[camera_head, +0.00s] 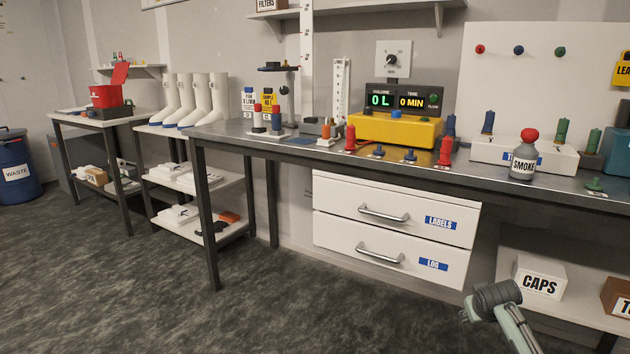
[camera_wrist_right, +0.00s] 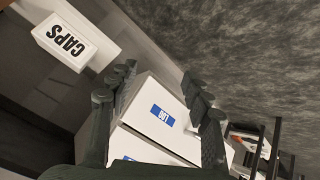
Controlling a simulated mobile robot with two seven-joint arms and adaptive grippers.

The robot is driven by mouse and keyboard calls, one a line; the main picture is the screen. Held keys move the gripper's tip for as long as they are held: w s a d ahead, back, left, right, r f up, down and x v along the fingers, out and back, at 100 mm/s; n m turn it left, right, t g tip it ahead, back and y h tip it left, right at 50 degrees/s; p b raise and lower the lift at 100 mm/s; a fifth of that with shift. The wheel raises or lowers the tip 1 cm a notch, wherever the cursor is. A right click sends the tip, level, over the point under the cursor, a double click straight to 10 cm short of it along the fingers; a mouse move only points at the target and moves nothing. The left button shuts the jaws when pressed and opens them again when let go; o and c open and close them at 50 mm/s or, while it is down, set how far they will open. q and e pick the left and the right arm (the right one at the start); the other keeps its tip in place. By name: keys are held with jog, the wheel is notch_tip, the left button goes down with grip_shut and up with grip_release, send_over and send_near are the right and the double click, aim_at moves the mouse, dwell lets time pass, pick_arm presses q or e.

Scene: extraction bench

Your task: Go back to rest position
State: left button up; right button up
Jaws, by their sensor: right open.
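My right gripper (camera_wrist_right: 157,84) shows in the right wrist view with its two dark fingers spread apart and nothing between them. Beyond the fingers are the white drawer fronts, one with a blue LOG label (camera_wrist_right: 162,116). In the head view, part of my right arm (camera_head: 497,297) is low at the right, in front of the bench and below its top. The fingers cannot be made out there. My left gripper is in neither view.
The steel bench top (camera_head: 290,150) holds a yellow meter (camera_head: 395,131), a SMOKE bottle (camera_head: 524,158) and coloured fittings. Closed drawers (camera_head: 395,208) hang below it. A CAPS box (camera_head: 538,278) stands on the lower shelf near my right arm. The floor (camera_head: 130,270) in front is clear.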

jog(key=s+a+f+g+y, duration=0.1)
jog(key=s+a+f, duration=0.2)
jog(key=s+f, duration=0.45)
jog(key=s+a+f+g, duration=0.1)
jog(key=s+a+f, duration=0.2)
jog(key=s+f, duration=0.4)
jog(key=s+a+f, duration=0.2)
jog(key=s, duration=0.5)
jog(key=s+a+f+g+y, duration=0.1)
jog(key=s+a, duration=0.1)
jog(key=s, duration=0.6)
jog(key=s+a+f+n+g, duration=0.1)
jog(key=s+a+f, duration=0.1)
jog(key=s, duration=0.6)
jog(key=shift+s+a+f+y, duration=0.2)
jog(key=shift+a+f+y, duration=0.05)
jog(key=shift+f+y, duration=0.05)
dwell(0.9)
